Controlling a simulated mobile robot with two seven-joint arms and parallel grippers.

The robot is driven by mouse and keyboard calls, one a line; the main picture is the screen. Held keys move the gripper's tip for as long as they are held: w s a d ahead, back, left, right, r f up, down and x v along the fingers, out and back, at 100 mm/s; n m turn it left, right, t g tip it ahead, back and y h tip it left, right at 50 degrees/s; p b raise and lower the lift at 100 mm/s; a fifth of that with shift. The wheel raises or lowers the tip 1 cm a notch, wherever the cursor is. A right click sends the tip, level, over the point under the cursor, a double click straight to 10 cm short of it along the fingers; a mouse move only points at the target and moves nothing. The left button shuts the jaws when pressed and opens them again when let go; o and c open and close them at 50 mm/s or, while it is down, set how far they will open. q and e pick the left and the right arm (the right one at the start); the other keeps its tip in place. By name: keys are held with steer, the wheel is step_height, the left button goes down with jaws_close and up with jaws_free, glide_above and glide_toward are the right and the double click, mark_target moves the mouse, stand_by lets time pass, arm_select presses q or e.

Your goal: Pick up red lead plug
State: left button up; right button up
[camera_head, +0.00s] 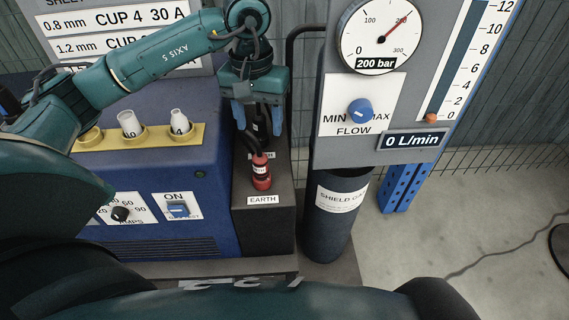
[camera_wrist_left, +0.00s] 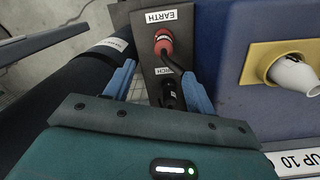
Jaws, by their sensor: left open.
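The red lead plug (camera_head: 261,172) stands on the dark socket box (camera_head: 268,225), behind the EARTH label (camera_head: 263,200). It also shows in the left wrist view (camera_wrist_left: 163,43), with a dark cable leading from it. My left gripper (camera_head: 258,122) points down over the rear of the box, behind the red plug. Its blue fingers are apart and not on the red plug. In the left wrist view, the fingers (camera_wrist_left: 160,84) are on either side of a black plug (camera_wrist_left: 170,94); contact cannot be told. My right gripper is not in view.
The blue welder (camera_head: 140,165) with a yellow cup rack (camera_head: 150,138) is left of the box. A dark gas cylinder (camera_head: 330,235) and the grey gauge panel (camera_head: 385,90) stand close on the right. Open floor (camera_head: 470,220) lies farther right.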

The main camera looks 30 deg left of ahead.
mark_target(261, 165)
arm_select(q)
steer(key=shift+w+a+f, duration=0.15)
steer(key=shift+a+f, duration=0.05)
steer(key=shift+a, duration=0.2)
step_height(261, 165, down, 7)
steer(key=shift+r, duration=0.15)
steer(key=shift+s+d+f, duration=0.15)
steer(key=shift+f, duration=1.3)
steer(key=shift+s+d+f, duration=0.1)
steer(key=shift+s+f, duration=0.05)
steer(key=shift+f, duration=1.3)
steer(key=shift+c, duration=0.4)
steer(key=c, duration=1)
